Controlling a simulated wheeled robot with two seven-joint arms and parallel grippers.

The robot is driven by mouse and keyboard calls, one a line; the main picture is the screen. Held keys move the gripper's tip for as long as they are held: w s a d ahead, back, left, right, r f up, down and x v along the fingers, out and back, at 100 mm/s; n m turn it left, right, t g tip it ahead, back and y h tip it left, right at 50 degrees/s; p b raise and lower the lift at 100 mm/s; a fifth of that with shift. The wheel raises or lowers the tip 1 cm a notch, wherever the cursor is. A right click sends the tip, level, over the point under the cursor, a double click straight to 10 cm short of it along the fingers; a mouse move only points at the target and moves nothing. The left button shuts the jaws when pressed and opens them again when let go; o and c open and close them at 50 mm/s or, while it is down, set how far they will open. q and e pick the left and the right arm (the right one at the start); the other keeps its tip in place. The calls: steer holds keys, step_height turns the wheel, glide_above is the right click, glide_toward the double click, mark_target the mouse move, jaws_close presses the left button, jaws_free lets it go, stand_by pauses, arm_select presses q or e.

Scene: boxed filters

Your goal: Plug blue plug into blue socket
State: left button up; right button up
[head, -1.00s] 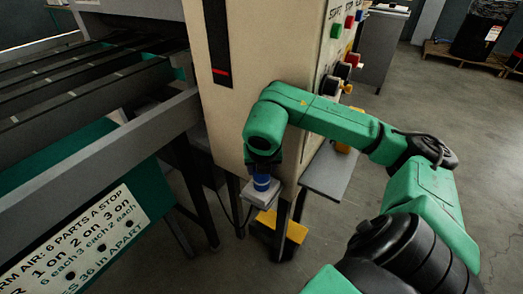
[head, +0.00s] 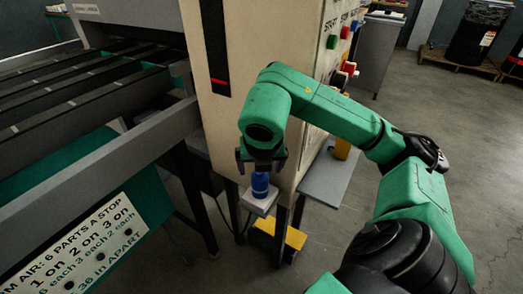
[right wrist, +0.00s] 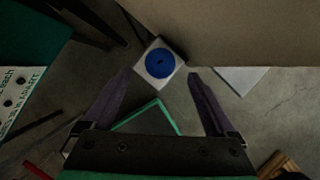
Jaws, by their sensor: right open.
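A blue cylindrical piece (head: 260,185) stands upright on a small pale square block (head: 259,203) beside the beige cabinet. In the right wrist view the blue piece (right wrist: 160,62) is a round disc with a dark centre on the pale block (right wrist: 150,78). I cannot tell plug from socket within it; no second blue piece shows. My right gripper (head: 261,164) is just above it, pointing down. In the wrist view its two fingers (right wrist: 164,76) are spread and empty, with the blue piece beyond the tips. My left gripper is not in view.
The beige cabinet (head: 285,55) stands close behind the block, with coloured buttons on its right side. A grey shelf (head: 327,180) holds a yellow item (head: 342,148). A slatted conveyor frame (head: 100,155) fills the left. A yellow-and-black piece (head: 280,236) is below.

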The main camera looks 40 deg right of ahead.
steer(key=p+v, duration=0.3)
steer(key=v, duration=0.4)
steer(key=shift+r, duration=0.1)
